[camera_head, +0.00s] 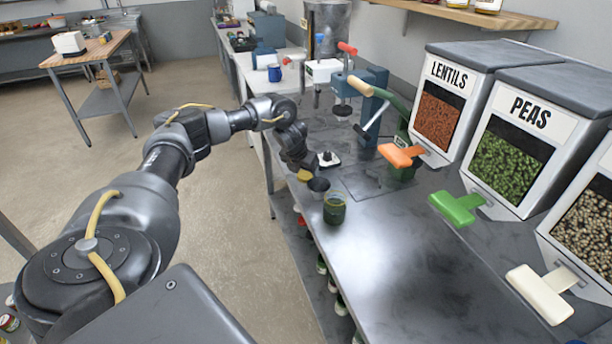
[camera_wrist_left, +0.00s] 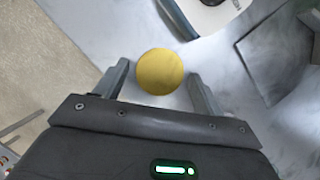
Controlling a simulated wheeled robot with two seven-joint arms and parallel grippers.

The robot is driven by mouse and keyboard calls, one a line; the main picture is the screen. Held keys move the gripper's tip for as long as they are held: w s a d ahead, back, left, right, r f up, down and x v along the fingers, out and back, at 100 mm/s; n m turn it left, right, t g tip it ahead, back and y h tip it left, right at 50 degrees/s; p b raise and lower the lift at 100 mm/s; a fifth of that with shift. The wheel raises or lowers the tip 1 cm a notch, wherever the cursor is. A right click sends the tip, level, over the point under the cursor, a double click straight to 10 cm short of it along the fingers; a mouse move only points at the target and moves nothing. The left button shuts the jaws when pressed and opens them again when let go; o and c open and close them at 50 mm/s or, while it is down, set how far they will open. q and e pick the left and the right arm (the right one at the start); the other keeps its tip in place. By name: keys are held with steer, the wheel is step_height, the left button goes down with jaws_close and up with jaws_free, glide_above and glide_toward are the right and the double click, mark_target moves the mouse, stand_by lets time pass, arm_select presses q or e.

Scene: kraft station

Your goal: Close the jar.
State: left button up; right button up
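A green glass jar (camera_head: 334,210) stands upright near the front edge of the metal counter, its top appearing uncovered. A round yellow lid (camera_head: 304,175) is at the counter's edge, beyond the jar; it also shows as a yellow disc in the left wrist view (camera_wrist_left: 160,72). My left gripper (camera_head: 301,166) is above the lid, pointing down. In the left wrist view its two fingers are apart, with the lid between and just beyond the tips and a gap on each side. Nothing is held. My right gripper is not in view.
A white device with a dark top (camera_head: 328,158) sits just behind. Dispensers of lentils (camera_head: 437,118) and peas (camera_head: 508,160) line the right side. The counter (camera_head: 400,260) nearer me is clear.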

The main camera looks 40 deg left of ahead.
mark_target(304, 176)
arm_select(q)
steer(key=c, duration=0.8)
steer(key=shift+r+b, duration=0.35)
steer(key=shift+r, duration=0.15)
step_height(304, 176, up, 2)
steer(key=shift+s+a+r+b, duration=0.1)
steer(key=shift+r+b, duration=0.05)
steer(key=shift+b, duration=0.35)
steer(key=shift+s+a+r+p, duration=0.3)
steer(key=shift+s+a+r, duration=0.45)
steer(key=shift+s+r, duration=1.15)
steer(key=shift+s+a+r+p, duration=0.35)
steer(key=shift+s+a+r, duration=0.75)
steer(key=shift+s, duration=1.35)
steer(key=shift+s+a+r+p, duration=0.3)
steer(key=shift+s+a+r, duration=0.15)
steer(key=shift+s+r, duration=1.55)
steer(key=shift+s+f, duration=0.15)
